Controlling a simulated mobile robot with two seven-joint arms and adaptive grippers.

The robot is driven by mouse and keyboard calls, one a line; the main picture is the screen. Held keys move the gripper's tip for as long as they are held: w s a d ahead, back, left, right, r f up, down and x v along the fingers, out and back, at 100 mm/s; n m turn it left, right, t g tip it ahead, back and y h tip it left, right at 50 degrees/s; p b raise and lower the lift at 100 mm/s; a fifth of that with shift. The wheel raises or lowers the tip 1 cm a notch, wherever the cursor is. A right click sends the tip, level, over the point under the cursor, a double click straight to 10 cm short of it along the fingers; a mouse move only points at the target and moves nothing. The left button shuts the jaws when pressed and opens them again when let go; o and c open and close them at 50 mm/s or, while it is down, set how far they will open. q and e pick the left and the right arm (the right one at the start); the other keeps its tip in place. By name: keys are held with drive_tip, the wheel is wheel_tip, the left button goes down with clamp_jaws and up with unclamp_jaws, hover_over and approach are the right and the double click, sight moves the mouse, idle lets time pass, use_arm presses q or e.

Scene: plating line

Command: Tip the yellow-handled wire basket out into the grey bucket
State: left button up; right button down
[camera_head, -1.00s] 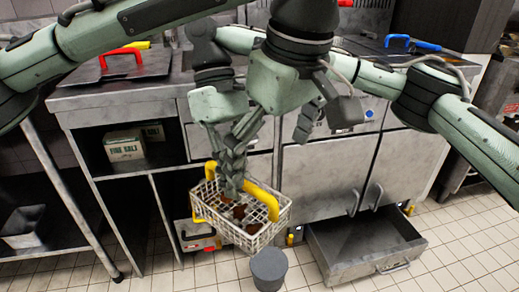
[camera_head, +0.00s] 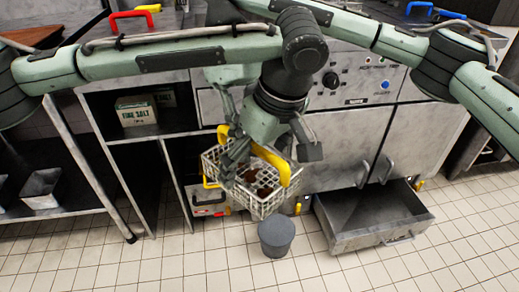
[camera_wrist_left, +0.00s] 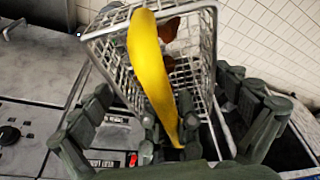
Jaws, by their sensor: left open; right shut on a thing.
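The wire basket (camera_head: 262,205) is pale, with yellow handles and several brown pieces inside. It hangs in the air, slightly tilted, up and to the left of the grey bucket (camera_head: 276,238), which stands on the floor. My right gripper (camera_head: 232,168) is shut on the basket at its left side; its exact grip is partly hidden. My left gripper (camera_head: 297,150) is open just above the basket's right yellow handle (camera_head: 276,163). In the left wrist view the yellow handle (camera_wrist_left: 150,65) runs between the spread fingers of my left gripper (camera_wrist_left: 165,135), and the basket (camera_wrist_left: 205,55) fills the upper middle.
An open metal drawer (camera_head: 370,235) juts out right of the bucket. Steel cupboards (camera_head: 345,145) stand behind. A shelf with a box (camera_head: 136,110) is at the left. Tiled floor (camera_head: 180,265) is clear in front.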

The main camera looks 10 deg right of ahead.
use_arm(q)
drive_tip(key=shift+f, duration=0.1)
drive_tip(key=c, duration=0.9)
drive_tip(key=shift+c, duration=0.5)
use_arm(e)
drive_tip(key=c, duration=1.5)
unclamp_jaws()
drive_tip(key=shift+o, duration=0.2)
drive_tip(key=shift+r, duration=0.1)
